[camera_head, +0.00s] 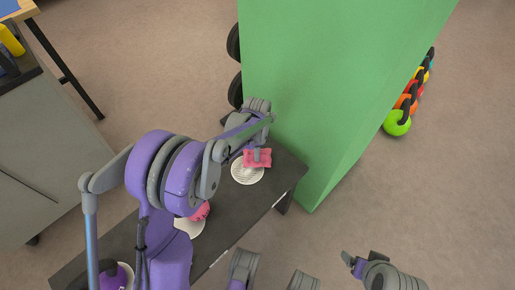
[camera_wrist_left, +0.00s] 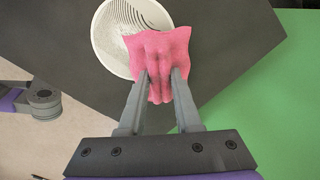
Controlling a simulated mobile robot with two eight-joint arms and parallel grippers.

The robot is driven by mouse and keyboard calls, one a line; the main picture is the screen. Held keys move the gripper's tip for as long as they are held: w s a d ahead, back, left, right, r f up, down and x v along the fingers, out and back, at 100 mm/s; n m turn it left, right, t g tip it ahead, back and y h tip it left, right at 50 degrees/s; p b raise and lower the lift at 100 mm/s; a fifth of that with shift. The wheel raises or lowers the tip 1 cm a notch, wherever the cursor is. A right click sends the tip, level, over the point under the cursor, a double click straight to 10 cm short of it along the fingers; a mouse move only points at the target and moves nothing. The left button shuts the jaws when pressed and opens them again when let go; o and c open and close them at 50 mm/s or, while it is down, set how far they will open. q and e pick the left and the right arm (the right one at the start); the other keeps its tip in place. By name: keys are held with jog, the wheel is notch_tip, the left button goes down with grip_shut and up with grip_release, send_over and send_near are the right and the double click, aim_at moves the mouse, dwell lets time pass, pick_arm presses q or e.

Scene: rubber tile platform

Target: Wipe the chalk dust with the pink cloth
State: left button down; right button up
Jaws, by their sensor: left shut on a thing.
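The pink cloth (camera_head: 263,162) is pinched in my left gripper (camera_head: 257,154), over the far right part of a dark platform. In the left wrist view the cloth (camera_wrist_left: 160,48) bunches between the two fingertips (camera_wrist_left: 160,80). It overlaps the lower right of a white round patch with fine curved lines (camera_wrist_left: 110,42). This patch (camera_head: 247,174) also shows in the head view; I cannot tell whether it is chalk dust or a dish. I cannot tell whether the cloth touches the surface. My right gripper (camera_head: 363,262) is off the platform at the lower right, its jaws unclear.
The dark platform (camera_head: 228,232) also bears another white round thing (camera_head: 188,228) with a red-pink thing (camera_head: 200,211), partly hidden by my arm. A tall green block (camera_head: 330,90) stands close beyond the platform. Coloured kettlebells (camera_head: 398,122) line the floor at right. A grey cabinet (camera_head: 50,150) stands left.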

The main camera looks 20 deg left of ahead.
aim_at(250, 162)
pick_arm(q)
jog(key=shift+f, duration=0.3)
pick_arm(e)
jog(key=shift+f, duration=0.2)
pick_arm(q)
jog(key=shift+f, duration=0.1)
pick_arm(e)
jog(key=shift+f, duration=0.1)
pick_arm(q)
jog(key=shift+f+b, duration=0.5)
jog(key=shift+f, duration=0.3)
pick_arm(e)
jog(key=shift+w+f, duration=0.1)
jog(key=shift+f, duration=0.4)
